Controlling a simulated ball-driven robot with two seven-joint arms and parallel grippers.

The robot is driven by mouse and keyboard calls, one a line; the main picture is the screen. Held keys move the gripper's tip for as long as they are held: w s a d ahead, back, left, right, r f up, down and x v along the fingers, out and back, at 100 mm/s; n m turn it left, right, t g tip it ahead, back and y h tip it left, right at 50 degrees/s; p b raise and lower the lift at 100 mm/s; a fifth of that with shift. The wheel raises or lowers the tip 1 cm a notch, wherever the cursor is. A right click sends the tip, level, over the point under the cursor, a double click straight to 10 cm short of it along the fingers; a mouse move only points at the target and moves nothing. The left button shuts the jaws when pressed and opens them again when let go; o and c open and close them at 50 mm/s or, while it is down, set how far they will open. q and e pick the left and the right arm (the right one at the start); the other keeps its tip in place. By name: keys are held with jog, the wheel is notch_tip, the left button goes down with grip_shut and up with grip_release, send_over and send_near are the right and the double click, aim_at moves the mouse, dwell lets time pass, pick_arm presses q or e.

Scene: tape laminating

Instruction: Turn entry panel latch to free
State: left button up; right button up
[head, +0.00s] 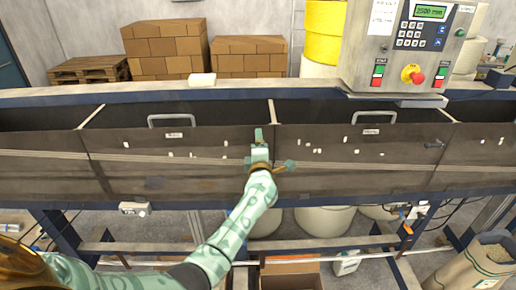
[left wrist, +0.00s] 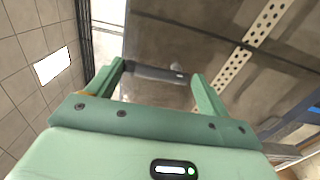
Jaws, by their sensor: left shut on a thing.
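The dark front panel (head: 180,165) with a pale label and a grey bar handle (head: 170,119) hangs closed on the long machine. My left gripper (head: 270,149) is at this panel's right end, against the front face. In the left wrist view its two green fingers (left wrist: 158,72) are shut on a dark latch lever (left wrist: 150,74), which spans the gap between them. A small round knob (left wrist: 176,66) shows beside the lever. In the head view the gripper hides this latch. My right gripper is not in view.
A neighbouring panel (head: 350,170) has its own handle (head: 374,114) and a dark latch (head: 434,145). The control box (head: 405,45) with a red stop button stands above right. A blue rail (head: 330,200) runs below the panels. Cardboard boxes (head: 165,45) stand behind.

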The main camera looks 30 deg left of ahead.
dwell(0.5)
pick_arm(q)
jog(key=o, duration=0.9)
jog(key=shift+w, duration=0.1)
jog(key=shift+o, duration=0.2)
